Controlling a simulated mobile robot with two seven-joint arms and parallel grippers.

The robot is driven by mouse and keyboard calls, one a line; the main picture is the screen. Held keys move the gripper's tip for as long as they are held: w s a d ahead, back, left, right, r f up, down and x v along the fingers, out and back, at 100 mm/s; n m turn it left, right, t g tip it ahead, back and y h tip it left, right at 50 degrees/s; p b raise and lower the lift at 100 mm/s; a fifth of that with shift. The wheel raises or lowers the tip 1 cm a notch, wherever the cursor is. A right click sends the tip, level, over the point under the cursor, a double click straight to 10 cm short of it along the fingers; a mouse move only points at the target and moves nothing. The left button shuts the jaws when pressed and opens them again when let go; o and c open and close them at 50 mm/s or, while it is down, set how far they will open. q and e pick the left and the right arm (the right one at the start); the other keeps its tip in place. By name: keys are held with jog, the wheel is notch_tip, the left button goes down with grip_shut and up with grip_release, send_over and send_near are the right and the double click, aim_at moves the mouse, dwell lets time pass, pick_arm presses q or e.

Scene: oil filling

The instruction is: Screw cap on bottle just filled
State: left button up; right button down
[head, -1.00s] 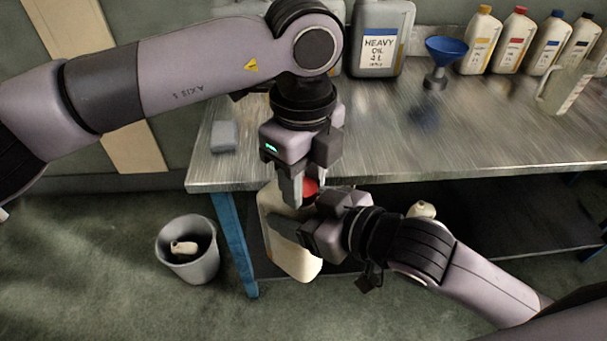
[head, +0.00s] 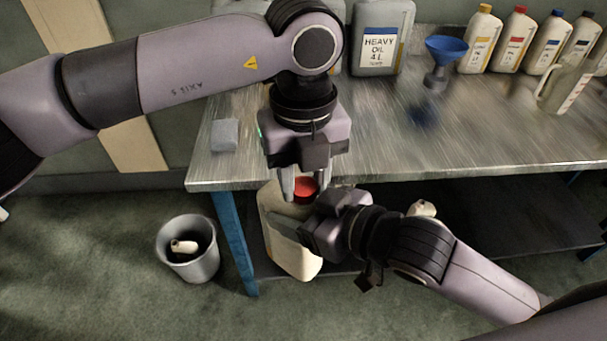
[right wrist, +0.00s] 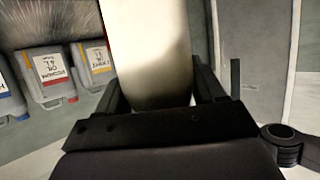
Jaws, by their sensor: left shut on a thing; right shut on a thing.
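A cream bottle (head: 290,256) is held in front of the table's front edge, tilted in the head view. My right gripper (head: 292,226) is shut on its body. In the right wrist view the pale bottle (right wrist: 150,50) fills the space between the fingers of my right gripper (right wrist: 155,95). A red cap (head: 305,188) is at the bottle's top. My left gripper (head: 302,190) points down from above and is shut on the red cap. The bottle's neck is hidden, so I cannot tell how the cap sits on it.
A metal table (head: 330,155) carries a blue funnel (head: 446,50), a heavy oil can (head: 380,45), several small bottles (head: 480,38), a clear jug (head: 565,85) and a grey block (head: 224,135). A bin (head: 190,262) with a pale item inside stands on the floor at left.

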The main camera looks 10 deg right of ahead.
pick_arm(q)
jog(key=o, duration=1.2)
jog(key=shift+c, duration=0.2)
jog(key=shift+r, duration=2.3)
jog(key=shift+c, duration=0.3)
notch_tip(320, 180, up, 4)
jog(key=n, duration=0.6)
jog(key=shift+f+n, duration=0.25)
jog(key=shift+n, duration=0.05)
